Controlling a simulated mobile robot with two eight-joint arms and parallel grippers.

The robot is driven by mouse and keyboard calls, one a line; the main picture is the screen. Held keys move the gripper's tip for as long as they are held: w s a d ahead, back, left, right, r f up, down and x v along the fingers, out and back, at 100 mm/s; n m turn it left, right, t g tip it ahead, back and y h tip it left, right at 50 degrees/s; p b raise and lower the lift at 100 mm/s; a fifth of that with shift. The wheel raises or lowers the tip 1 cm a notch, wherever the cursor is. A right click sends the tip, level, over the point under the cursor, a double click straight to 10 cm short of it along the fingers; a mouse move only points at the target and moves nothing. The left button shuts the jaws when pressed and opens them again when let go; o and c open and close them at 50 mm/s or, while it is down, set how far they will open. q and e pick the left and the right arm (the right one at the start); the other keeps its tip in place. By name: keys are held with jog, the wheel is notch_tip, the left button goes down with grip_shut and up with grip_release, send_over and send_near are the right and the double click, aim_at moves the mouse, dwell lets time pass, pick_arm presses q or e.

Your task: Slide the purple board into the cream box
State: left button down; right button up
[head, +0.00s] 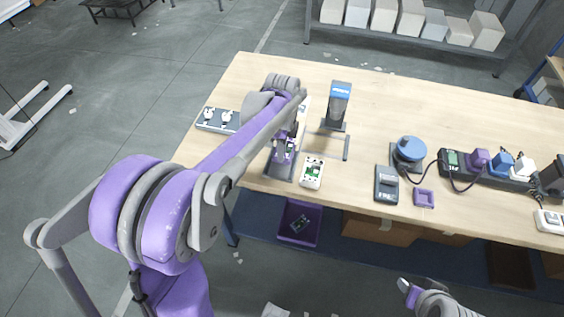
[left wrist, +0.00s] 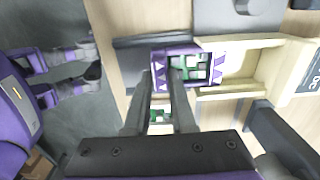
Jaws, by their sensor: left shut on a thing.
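The purple board (left wrist: 160,55) carries green and pale parts and sits between my left fingertips in the left wrist view. My left gripper (left wrist: 164,75) is shut on it; in the head view the board (head: 289,146) shows partly below the left wrist. The cream box (left wrist: 238,88) lies just right of the board in the wrist view, its open side facing it. I cannot tell whether the board's edge is inside. In the head view my arm hides most of the box. My right gripper (head: 408,290) is empty at the bottom right, fingers apart, away from the table.
A white case with a green circuit (head: 312,173) lies near the front edge. A grey stand with a blue top (head: 339,100) is right of my left gripper. A dark meter (head: 387,185), a blue round device (head: 409,152) and a power strip (head: 505,178) occupy the right side.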

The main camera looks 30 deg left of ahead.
pick_arm(q)
jog(key=shift+w+a+p, duration=0.1)
jog(key=shift+w+a, duration=0.15)
jog(key=shift+w, duration=0.7)
jog(key=shift+w+a+p, duration=0.1)
jog(key=shift+w+a, duration=0.1)
jog(key=shift+w, duration=0.75)
jog(key=shift+w+a+p, duration=0.1)
jog(key=shift+w+a, duration=0.15)
jog(key=shift+w, duration=0.7)
jog(key=c, duration=0.8)
grip_release()
pick_arm(e)
jog(key=shift+w+r, duration=0.1)
jog(key=shift+r, duration=0.25)
pick_arm(q)
notch_tip(320, 180, up, 6)
jog(key=p, duration=0.2)
jog(key=shift+p, duration=0.35)
pick_arm(e)
jog(key=r, duration=0.1)
jog(key=w+r, duration=0.1)
jog(key=r, duration=0.1)
jog(key=shift+w+r, duration=0.25)
jog(key=shift+r, duration=0.15)
